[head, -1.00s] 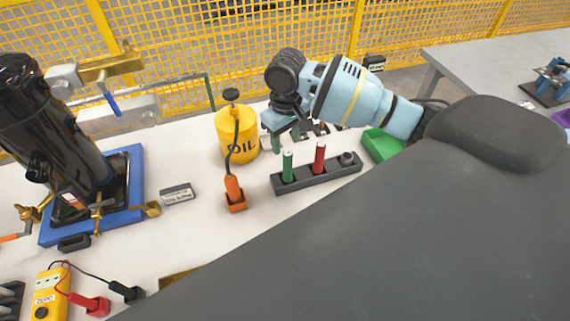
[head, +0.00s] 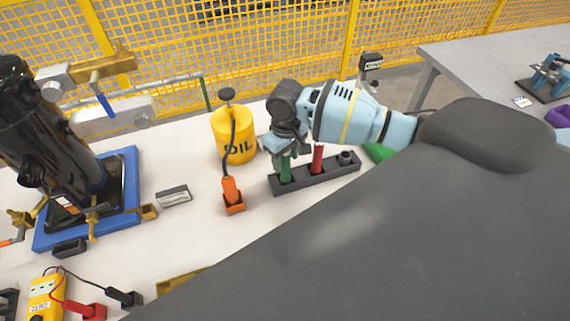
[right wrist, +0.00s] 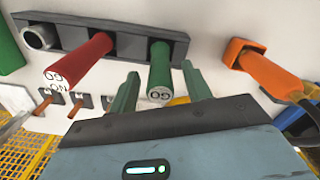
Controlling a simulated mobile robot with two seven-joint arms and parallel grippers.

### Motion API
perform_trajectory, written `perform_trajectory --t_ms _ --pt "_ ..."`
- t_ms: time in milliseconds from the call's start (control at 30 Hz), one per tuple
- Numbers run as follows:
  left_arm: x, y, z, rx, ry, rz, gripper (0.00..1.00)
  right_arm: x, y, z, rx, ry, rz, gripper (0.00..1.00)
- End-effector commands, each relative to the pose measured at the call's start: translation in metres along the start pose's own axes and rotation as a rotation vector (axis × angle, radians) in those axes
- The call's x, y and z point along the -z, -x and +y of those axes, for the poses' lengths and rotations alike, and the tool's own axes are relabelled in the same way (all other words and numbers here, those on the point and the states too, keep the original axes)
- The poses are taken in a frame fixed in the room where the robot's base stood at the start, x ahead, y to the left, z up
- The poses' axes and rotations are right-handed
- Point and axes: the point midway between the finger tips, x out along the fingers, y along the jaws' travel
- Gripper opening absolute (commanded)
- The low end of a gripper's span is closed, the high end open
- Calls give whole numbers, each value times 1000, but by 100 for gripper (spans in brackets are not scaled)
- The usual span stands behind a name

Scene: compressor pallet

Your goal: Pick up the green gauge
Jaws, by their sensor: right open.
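The green gauge (head: 285,172) stands upright in the left part of a dark rack (head: 318,176) on the white table. In the right wrist view the green gauge (right wrist: 160,70) shows its end marked "GO". My right gripper (head: 283,157) is open, down at the top of the green gauge. In the right wrist view its two green fingers (right wrist: 161,82) stand on either side of the gauge, with a gap visible on both sides. The gripper partly hides the gauge's upper part in the head view. My left gripper is not in view.
A red gauge (head: 318,158) stands beside the green one in the rack, near an empty grey socket (head: 346,157). A yellow oil can (head: 233,140) and an orange-handled tool (head: 231,190) stand left of the rack. A green bin (head: 378,153) is partly hidden behind my arm.

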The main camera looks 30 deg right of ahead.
Motion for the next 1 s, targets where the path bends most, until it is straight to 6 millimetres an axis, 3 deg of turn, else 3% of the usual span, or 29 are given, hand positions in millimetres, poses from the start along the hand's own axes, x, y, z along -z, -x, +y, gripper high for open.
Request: perform_trajectory --t_ms 167,533,833,1000 --pt "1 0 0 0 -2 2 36 0 0 0 0 0 1 49" --pt "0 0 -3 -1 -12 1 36 0 1 0 0 0 1 2" --pt "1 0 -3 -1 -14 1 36 1 3 0 0 0 2 1" --pt "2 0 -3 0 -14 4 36 1 14 0 0 0 3 1"
